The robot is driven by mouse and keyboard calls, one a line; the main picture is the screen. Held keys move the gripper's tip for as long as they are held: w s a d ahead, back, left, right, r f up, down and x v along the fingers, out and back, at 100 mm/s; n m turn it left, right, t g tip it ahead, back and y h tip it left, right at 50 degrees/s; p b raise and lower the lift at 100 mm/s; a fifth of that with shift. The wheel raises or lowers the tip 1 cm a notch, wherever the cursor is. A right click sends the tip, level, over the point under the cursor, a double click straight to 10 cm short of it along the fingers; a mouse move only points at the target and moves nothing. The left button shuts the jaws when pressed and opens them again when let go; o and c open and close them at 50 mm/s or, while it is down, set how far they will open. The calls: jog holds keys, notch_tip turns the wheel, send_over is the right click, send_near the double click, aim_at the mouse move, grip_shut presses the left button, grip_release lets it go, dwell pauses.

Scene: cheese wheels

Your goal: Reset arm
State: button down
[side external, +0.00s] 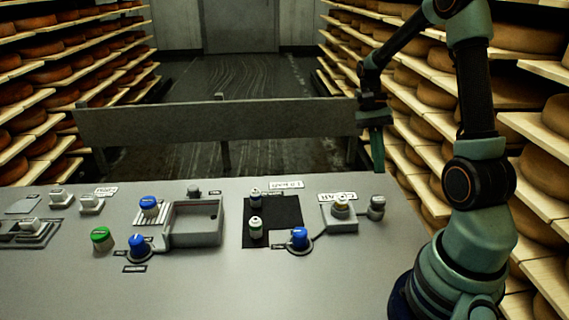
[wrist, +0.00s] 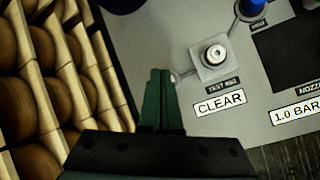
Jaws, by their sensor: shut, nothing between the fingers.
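My gripper (side external: 377,150) hangs at the right in the side view, pointing down just beyond the far right part of the grey panel (side external: 340,285). In the wrist view my gripper's two green fingers (wrist: 159,85) are together with nothing between them. A square mount with a round fitting (wrist: 214,55) and a "CLEAR" label (wrist: 219,103) lie ahead of the fingertips in that view. I cannot tell whether the fingertips touch the grey cylinder (side external: 376,207) below them; they look apart in the side view.
Shelves of cheese wheels (side external: 530,125) stand close on the right. A low rail (side external: 215,124) runs behind the panel.

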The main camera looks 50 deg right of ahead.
jog(key=w+a+r+n+t+h, duration=0.2)
jog(key=a+r+n+t, duration=0.3)
jog(key=a+n, duration=0.2)
jog(key=w+a+r+n+t+h, duration=0.1)
jog(key=w+a+r+n+t, duration=0.1)
jog(key=a+r+n+t, duration=0.3)
jog(key=a+r+n, duration=0.1)
jog(key=a+n, duration=0.2)
jog(key=a, duration=0.3)
jog(key=shift+w+a+h, duration=0.3)
jog(key=shift+w+h, duration=0.1)
jog(key=shift+r, duration=0.1)
